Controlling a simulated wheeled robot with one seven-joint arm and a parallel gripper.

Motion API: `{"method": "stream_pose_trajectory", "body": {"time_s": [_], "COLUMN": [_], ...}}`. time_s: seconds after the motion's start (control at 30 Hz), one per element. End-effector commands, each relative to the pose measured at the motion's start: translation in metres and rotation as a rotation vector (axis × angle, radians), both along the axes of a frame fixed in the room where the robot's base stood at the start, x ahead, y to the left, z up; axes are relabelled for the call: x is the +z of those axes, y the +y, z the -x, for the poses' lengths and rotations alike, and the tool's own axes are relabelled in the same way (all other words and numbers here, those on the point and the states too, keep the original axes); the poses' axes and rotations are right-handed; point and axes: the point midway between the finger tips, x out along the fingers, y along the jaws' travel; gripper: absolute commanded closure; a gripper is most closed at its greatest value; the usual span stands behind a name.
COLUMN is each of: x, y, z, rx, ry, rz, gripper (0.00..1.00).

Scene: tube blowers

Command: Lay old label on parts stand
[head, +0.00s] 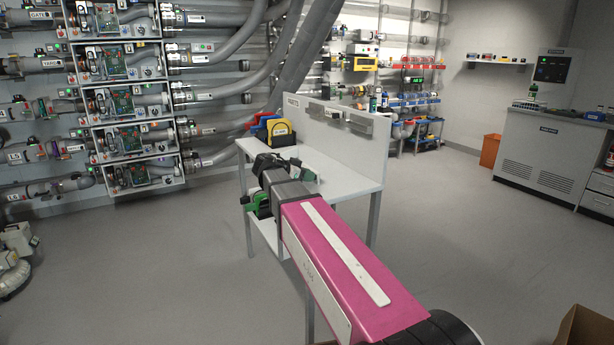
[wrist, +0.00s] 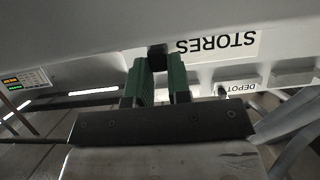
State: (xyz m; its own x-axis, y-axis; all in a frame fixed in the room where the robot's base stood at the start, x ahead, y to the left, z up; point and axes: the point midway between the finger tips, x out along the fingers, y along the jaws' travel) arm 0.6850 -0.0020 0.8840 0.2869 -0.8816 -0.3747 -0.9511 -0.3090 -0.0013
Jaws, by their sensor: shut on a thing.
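My gripper (wrist: 160,72) has two green fingers, closed on a small dark block in the wrist view. A white label (wrist: 217,45) reading STORES, upside down, shows just beside the fingertips. The dark block seems to be its grip, but the join is partly hidden by the fingers. In the head view my arm reaches over the left end of the parts stand (head: 340,178), a pale table with an upright back panel.
A second label (wrist: 238,88) reading DEPOT shows farther off in the wrist view, beside grey trays. Red, blue and yellow bins (head: 272,130) stand at the stand's left back. Its top is bare on the right. Tubes and open panels (head: 125,95) line the left wall.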

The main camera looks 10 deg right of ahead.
Motion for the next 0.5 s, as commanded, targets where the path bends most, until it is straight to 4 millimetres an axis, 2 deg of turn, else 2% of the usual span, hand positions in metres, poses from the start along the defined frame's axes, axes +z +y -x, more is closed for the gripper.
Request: {"method": "stream_pose_trajectory", "body": {"time_s": [0.03,0.1,0.5], "x": [-0.0006,-0.0004,0.0038], "y": [0.0,0.0001,0.0033], "z": [0.0,0.0,0.0009], "rx": [0.0,0.0,0.001], "ry": [0.0,0.0,0.0], "rz": [0.0,0.0,0.0], "gripper": [0.75,0.56,0.56]}}
